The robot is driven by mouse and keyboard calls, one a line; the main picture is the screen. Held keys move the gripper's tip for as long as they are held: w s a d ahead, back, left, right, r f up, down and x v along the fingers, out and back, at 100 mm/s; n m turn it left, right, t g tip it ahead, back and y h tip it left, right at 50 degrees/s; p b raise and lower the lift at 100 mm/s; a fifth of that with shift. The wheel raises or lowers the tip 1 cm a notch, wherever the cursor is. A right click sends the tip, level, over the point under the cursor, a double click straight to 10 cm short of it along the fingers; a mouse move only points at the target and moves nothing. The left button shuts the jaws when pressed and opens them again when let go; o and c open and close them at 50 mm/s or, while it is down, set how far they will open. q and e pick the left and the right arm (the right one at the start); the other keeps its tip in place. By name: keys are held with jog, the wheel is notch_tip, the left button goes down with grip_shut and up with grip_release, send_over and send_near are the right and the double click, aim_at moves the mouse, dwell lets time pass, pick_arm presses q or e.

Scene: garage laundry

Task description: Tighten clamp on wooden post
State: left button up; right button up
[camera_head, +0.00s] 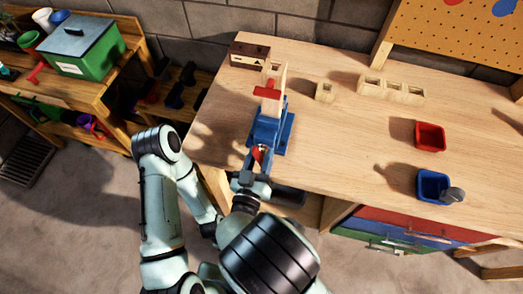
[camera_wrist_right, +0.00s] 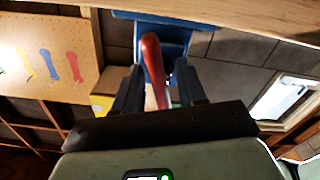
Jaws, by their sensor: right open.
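A blue clamp (camera_head: 268,132) with a red part (camera_head: 267,92) on top stands at the workbench's front left edge. A light wooden post (camera_head: 283,78) rises upright at the clamp's far end. The clamp's red handle (camera_head: 259,152) is at its near end, by the bench edge. My right gripper (camera_head: 256,165) is at that handle. In the right wrist view, the red handle (camera_wrist_right: 152,62) lies between the two fingers of the open gripper (camera_wrist_right: 160,85), and the blue clamp (camera_wrist_right: 178,40) is behind it. Contact with the fingers is unclear. My left gripper is not seen.
The workbench (camera_head: 340,130) holds a dark brown box (camera_head: 249,55), a small wooden block (camera_head: 325,92), a wooden holder (camera_head: 392,90), a red bin (camera_head: 430,136) and a blue bin (camera_head: 433,184). Drawers (camera_head: 395,228) are below. The bench middle is clear.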

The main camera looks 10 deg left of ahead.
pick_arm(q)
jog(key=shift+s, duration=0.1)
pick_arm(e)
jog(key=shift+s, duration=0.1)
jog(key=shift+c, duration=0.3)
grip_shut()
jog(key=m+b, duration=0.2)
jog(key=shift+f+b, duration=0.2)
jog(key=shift+b, duration=0.15)
jog(key=shift+r+m+b, duration=0.1)
jog(key=shift+m+b, duration=0.25)
jog(key=shift+m, duration=0.05)
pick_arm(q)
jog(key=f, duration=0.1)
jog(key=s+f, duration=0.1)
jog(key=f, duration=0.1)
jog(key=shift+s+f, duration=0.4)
pick_arm(e)
jog(key=shift+r, duration=0.1)
jog(key=shift+o, duration=0.3)
grip_release()
